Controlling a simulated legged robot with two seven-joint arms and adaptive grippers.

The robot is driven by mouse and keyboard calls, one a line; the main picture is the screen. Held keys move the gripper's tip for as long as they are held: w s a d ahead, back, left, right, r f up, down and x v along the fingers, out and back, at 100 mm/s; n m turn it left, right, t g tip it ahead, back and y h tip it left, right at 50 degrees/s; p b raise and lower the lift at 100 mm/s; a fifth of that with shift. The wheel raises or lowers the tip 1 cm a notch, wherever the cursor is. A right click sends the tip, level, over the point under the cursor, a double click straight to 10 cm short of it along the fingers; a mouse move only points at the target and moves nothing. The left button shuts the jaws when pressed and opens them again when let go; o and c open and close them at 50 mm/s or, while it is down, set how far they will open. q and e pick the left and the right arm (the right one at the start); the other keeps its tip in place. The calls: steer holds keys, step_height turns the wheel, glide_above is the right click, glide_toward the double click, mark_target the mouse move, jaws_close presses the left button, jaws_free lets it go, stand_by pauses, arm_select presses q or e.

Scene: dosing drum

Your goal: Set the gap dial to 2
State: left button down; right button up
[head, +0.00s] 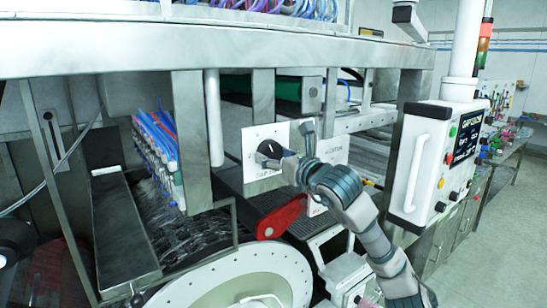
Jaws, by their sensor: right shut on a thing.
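The gap dial (267,148) is a round black knob on a white square plate (253,134) at the front of the machine. Printed marks surround the knob, and lettering that seems to read "GAP" runs below it. A small light mark shows on the knob, but it is too small to tell which number it points to. My right gripper (287,160) reaches in from the lower right and is shut on the dial's right side. Its fingers and wrist cover the right part of the knob and plate. My left gripper is not in view.
A red lever (281,217) lies just below the dial. A control box (437,165) with a white handle and screen stands to the right. A large pale drum end (235,278) is below. A steel beam (200,48) runs above. Blue tubes (160,143) hang at left.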

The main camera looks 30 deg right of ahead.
steer(key=shift+d+f, duration=0.1)
steer(key=shift+d, duration=0.05)
steer(key=shift+w+f, duration=0.1)
stand_by(1.7)
steer(key=o, duration=1.1)
steer(key=shift+o, duration=0.3)
steer(key=shift+w, duration=0.25)
steer(key=shift+s, duration=0.45)
steer(key=s+d, duration=0.1)
steer(key=s, duration=1)
steer(key=shift+f, duration=0.15)
